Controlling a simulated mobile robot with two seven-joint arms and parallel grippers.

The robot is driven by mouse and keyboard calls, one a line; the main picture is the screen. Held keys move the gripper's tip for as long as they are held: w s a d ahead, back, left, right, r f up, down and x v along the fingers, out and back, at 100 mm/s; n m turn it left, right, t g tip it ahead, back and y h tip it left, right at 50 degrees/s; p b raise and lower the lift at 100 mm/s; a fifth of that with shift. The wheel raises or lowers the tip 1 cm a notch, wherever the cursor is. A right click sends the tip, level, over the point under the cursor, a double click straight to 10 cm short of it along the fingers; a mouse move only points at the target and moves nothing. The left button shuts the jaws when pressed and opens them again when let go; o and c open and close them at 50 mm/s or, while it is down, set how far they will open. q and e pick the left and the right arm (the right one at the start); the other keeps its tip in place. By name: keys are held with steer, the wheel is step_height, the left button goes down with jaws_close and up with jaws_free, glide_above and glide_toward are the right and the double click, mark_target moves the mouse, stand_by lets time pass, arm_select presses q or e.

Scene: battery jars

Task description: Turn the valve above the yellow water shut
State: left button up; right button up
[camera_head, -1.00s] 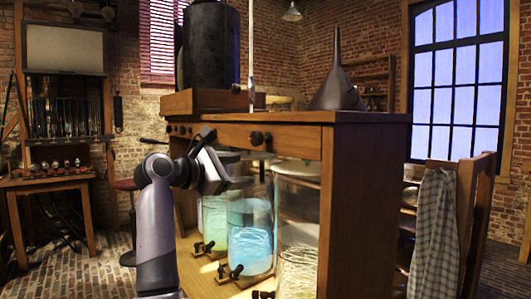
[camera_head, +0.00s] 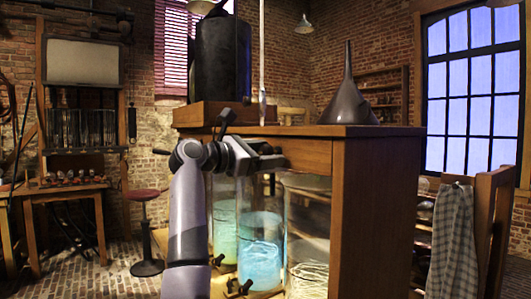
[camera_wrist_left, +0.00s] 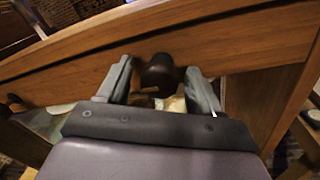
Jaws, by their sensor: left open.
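My left gripper (camera_head: 268,157) is at the front rail of the wooden cabinet in the head view. In the left wrist view its two fingers (camera_wrist_left: 160,70) are open on either side of a dark round valve knob (camera_wrist_left: 160,77) on the wooden rail. I cannot tell whether the fingers touch it. In the head view the gripper hides this knob. Below stand glass jars: one with green water (camera_head: 223,235), one with blue water (camera_head: 261,255), and a nearer one with pale yellowish contents (camera_head: 307,245).
Another dark knob (camera_wrist_left: 14,102) is farther left on the rail. A grey funnel (camera_head: 348,102) and a black cylinder (camera_head: 222,60) stand on top of the cabinet (camera_head: 375,220). A chair with a checked cloth (camera_head: 453,235) is at the right, a red stool (camera_head: 145,195) at the left.

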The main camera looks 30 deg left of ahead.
arm_select(q)
steer(key=c, duration=1.1)
steer(key=shift+o, duration=0.2)
